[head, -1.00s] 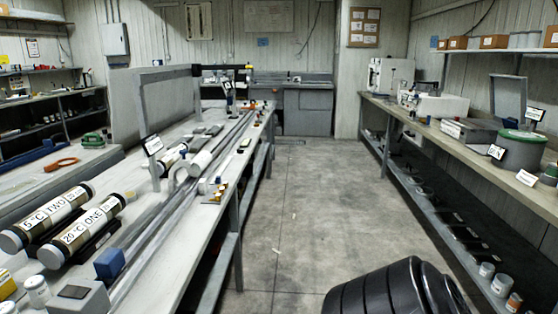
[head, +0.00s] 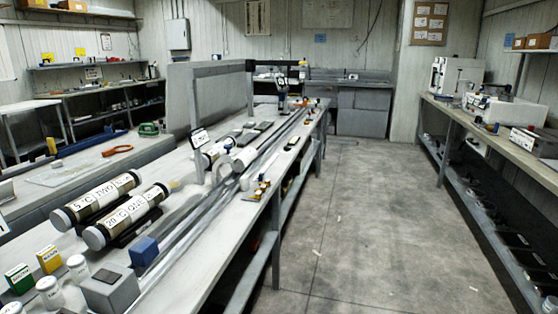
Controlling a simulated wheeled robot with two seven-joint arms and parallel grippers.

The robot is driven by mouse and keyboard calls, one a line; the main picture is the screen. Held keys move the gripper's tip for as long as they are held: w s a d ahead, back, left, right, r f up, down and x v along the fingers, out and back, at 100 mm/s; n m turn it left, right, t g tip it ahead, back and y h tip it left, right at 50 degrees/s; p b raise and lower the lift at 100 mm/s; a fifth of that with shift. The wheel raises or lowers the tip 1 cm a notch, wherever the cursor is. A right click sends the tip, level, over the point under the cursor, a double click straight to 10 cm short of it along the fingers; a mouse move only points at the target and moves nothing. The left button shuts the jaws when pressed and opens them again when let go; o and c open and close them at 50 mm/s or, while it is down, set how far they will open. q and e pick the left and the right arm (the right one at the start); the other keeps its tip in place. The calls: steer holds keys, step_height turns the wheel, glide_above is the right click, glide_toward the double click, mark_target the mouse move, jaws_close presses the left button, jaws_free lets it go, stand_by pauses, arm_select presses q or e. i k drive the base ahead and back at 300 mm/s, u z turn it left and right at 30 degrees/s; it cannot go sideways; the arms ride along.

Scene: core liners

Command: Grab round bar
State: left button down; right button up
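Long, thin, pale bars or tubes (head: 192,222) lie side by side along the left bench (head: 225,250), running from near to far. I cannot tell which of them is the round bar. A short white cylinder (head: 245,159) lies across them about halfway along. Two dark liner tubes with white end caps lie to their left, one marked 5 °C TWO (head: 95,200) and one marked 20 °C ONE (head: 127,217). Neither of my grippers is in view.
A blue block (head: 144,251), a grey block (head: 110,289) and several small jars and boxes stand at the bench's near end. A grey upright panel (head: 222,100) stands behind. The floor aisle (head: 360,220) is clear, with a right bench (head: 500,140) beyond.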

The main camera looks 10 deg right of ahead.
mark_target(248, 155)
steer(key=z, duration=1)
steer(key=i, duration=5.55)
steer(key=u, duration=4.9)
